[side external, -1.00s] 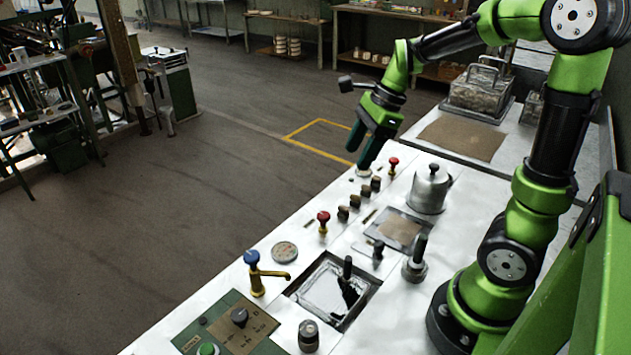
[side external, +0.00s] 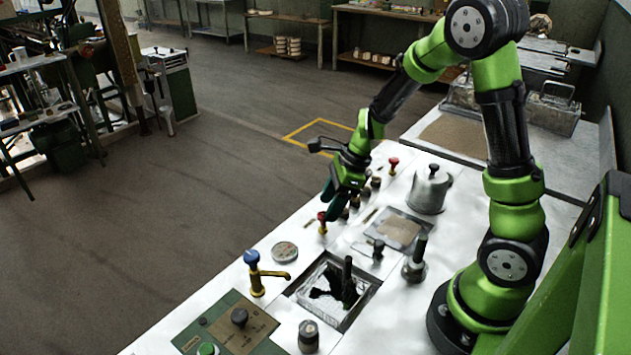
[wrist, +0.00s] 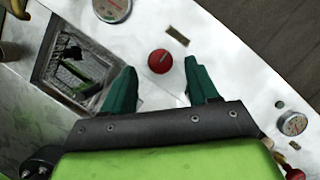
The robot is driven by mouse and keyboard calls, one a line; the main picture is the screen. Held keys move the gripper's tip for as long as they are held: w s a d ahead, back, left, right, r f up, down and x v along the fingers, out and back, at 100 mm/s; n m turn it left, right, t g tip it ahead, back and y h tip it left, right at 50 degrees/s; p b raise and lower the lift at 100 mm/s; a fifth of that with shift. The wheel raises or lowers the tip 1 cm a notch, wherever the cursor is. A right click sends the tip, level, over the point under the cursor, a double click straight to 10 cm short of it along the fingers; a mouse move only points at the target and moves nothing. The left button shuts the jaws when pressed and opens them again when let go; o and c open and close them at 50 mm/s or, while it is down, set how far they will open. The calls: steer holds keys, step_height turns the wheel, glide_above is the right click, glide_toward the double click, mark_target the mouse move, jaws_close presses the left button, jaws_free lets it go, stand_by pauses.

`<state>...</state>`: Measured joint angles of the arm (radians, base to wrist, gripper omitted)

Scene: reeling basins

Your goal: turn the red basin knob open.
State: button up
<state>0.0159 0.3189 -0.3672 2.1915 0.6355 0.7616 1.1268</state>
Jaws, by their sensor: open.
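In the wrist view the red knob (wrist: 160,62) shows round and from above, in the gap between my two dark green fingertips. My gripper (side external: 334,208) is open and angled down beside this knob, with nothing held. In the wrist view my fingertips (wrist: 159,66) lie on either side of it with room around it; their height against it is hard to judge. A second red knob (side external: 393,162) stands farther back.
A blue-topped brass tap (side external: 256,270) stands left of the basin. Several dark knobs lie partly behind my gripper. A metal canister (side external: 429,190) and a black-handled post (side external: 415,258) stand to the right. A round dial (side external: 285,251) lies flat left of the red knob.

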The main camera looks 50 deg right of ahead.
steer(key=shift+x, duration=1.15)
steer(key=c, duration=1)
steer(key=shift+c, duration=0.2)
